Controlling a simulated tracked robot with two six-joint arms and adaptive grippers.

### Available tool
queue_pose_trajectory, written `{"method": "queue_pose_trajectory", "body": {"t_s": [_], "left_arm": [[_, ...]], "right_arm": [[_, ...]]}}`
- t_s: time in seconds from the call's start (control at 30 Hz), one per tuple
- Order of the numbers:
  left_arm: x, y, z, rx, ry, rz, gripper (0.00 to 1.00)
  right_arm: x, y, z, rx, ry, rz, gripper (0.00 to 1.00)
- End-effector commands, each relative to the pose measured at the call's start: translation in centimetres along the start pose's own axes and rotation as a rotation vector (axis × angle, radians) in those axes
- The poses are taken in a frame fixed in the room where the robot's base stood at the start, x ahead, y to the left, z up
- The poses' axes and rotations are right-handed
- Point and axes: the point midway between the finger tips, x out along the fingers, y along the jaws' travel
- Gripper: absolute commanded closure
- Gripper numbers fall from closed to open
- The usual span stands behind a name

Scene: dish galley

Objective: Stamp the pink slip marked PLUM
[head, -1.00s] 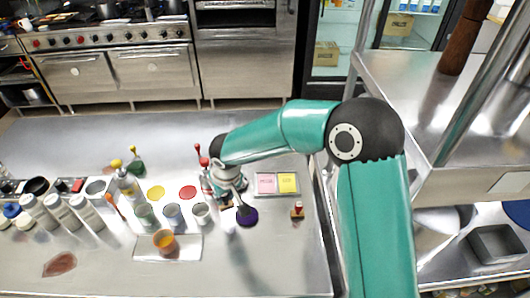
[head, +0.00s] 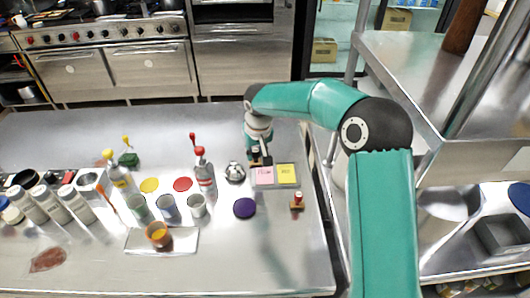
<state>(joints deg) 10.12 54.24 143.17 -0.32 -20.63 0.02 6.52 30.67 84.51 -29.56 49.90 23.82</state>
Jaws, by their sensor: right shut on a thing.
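The pink slip (head: 264,177) lies on a tray at the right of the steel counter, beside a yellow slip (head: 287,174). The lettering on both is too small to read. My right gripper (head: 257,155) points down at the far edge of the pink slip. It is shut on a small stamp, mostly hidden by the fingers; I cannot tell whether the stamp touches the slip. A round purple ink pad (head: 245,208) lies nearer, below the slips. A second stamp with a red handle (head: 297,201) stands at the right. My left gripper is out of view.
A small silvery object (head: 235,172) and a red-topped bottle (head: 204,178) stand left of the slips. Several cups, bottles and yellow and red discs fill the left side. Bare counter lies in front of the ink pad.

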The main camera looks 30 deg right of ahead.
Motion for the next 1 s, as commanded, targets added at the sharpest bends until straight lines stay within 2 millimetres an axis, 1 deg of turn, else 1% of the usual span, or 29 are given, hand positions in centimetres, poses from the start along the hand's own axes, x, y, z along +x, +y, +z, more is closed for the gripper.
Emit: {"method": "queue_pose_trajectory", "body": {"t_s": [0.03, 0.1, 0.23, 0.37, 0.47, 0.8, 1.0], "left_arm": [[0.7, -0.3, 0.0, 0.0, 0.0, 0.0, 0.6], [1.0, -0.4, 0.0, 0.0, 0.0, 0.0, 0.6], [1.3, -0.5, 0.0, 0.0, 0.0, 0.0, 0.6], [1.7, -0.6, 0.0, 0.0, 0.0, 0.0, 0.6], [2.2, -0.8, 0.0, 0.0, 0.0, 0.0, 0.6], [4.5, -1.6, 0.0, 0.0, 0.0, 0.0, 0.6], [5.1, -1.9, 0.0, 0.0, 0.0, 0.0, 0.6]], "right_arm": [[0.4, 1.1, -0.4, 0.024, 0.002, 0.004, 0.98], [0.4, 2.1, -0.9, 0.044, 0.002, 0.008, 0.98], [0.4, 3.0, -1.2, 0.063, -0.001, 0.01, 0.98], [0.9, 3.1, -1.1, 0.064, -0.002, 0.011, 0.98], [1.7, 3.1, -0.8, 0.064, -0.002, 0.011, 0.98], [4.9, 3.0, 0.1, 0.062, -0.002, 0.011, 0.98], [5.9, 3.0, 0.3, 0.062, -0.001, 0.011, 0.98]]}}
